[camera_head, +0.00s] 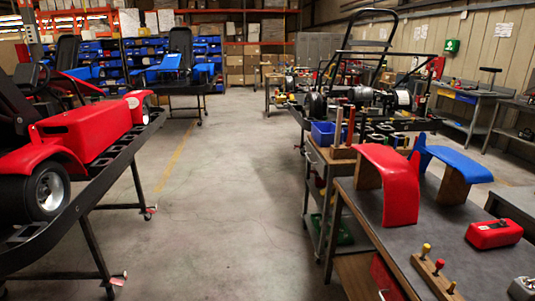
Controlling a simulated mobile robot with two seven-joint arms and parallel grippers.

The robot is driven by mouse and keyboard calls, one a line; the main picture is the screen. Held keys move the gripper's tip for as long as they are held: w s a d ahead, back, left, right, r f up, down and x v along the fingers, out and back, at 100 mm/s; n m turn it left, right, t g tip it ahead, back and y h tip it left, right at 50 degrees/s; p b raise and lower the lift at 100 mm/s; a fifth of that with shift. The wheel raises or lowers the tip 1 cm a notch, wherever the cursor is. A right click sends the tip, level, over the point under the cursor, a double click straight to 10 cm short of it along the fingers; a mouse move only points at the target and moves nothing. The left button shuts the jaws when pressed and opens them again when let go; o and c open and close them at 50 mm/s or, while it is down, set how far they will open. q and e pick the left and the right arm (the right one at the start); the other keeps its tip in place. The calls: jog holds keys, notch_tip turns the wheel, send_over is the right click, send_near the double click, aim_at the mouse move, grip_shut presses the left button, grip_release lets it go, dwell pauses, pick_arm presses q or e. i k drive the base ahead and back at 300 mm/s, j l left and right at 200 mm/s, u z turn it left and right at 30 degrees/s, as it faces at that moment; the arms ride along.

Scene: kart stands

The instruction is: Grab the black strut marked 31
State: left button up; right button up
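I cannot make out a black strut marked 31, and no number 31 is legible in the head view. Several black parts show: a black tubular kart frame (375,62) with wheels on a stand at the back right, and a black stand (95,185) under a red kart (75,140) at the left. Neither of my grippers is in view.
A grey-topped workbench (433,238) at the front right holds a red fender (388,183), a blue fender (460,163) and a red box (493,233). A cart (316,160) stands behind it. The concrete floor (225,190) between kart and bench is clear.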

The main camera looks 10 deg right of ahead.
aim_at(366, 111)
jog(key=i+z, duration=0.1)
jog(key=i, duration=1.25)
jog(key=i+j+z, duration=0.15)
jog(key=i+z, duration=0.2)
jog(key=i, duration=0.15)
jog(key=i+j+z, duration=0.4)
jog(key=i+l, duration=0.1)
jog(key=i, duration=0.05)
